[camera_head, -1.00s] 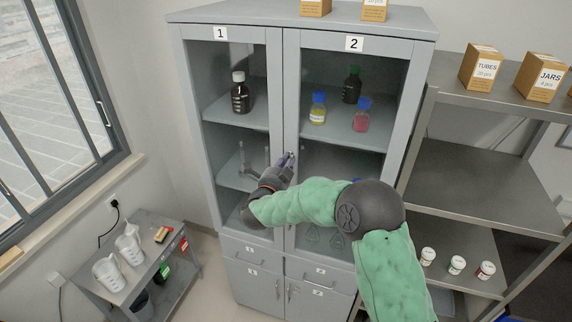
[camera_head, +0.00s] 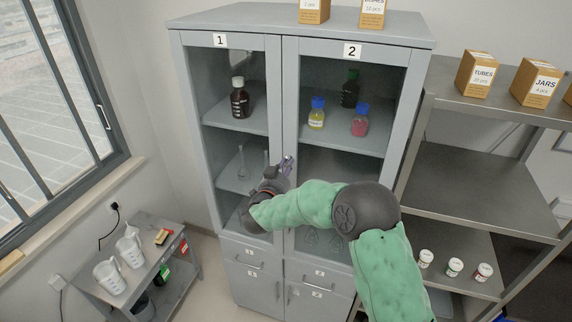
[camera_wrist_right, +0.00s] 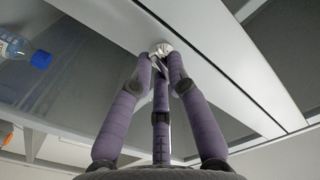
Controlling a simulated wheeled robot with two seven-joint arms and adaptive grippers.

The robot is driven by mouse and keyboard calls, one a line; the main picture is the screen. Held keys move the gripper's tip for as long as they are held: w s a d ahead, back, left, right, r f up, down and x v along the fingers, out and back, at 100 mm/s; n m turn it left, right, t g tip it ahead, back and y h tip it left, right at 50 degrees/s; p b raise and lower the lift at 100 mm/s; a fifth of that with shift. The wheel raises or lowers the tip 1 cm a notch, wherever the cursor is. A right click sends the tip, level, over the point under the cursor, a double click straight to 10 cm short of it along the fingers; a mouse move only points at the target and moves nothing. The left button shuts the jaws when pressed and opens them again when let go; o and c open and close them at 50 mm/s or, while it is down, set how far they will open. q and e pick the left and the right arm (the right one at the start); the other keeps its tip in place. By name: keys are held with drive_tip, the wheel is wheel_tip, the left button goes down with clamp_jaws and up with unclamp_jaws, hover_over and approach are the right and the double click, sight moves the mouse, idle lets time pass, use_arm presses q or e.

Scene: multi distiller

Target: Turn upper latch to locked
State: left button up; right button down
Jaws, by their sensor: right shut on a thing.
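The grey cabinet (camera_head: 290,110) has two glass doors marked 1 and 2. My right gripper (camera_head: 287,163) is at the meeting edge of the two doors, about mid-height. In the right wrist view, the purple fingers of my right gripper (camera_wrist_right: 161,58) close around a small light metal latch (camera_wrist_right: 161,48) on the door frame. The latch is mostly hidden by the fingertips, so its angle cannot be told. My left gripper is not in view.
Bottles stand behind the glass, among them a dark bottle (camera_head: 240,97) and a pink one (camera_head: 360,120). An open metal rack (camera_head: 480,180) with small jars stands at the right. A low cart (camera_head: 150,262) with jugs stands at the left.

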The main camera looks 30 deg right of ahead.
drive_tip(key=shift+n+p, duration=0.75)
drive_tip(key=shift+n, duration=1.15)
drive_tip(key=c, duration=1.2)
unclamp_jaws()
drive_tip(key=v, duration=1.2)
drive_tip(key=shift+f, duration=0.1)
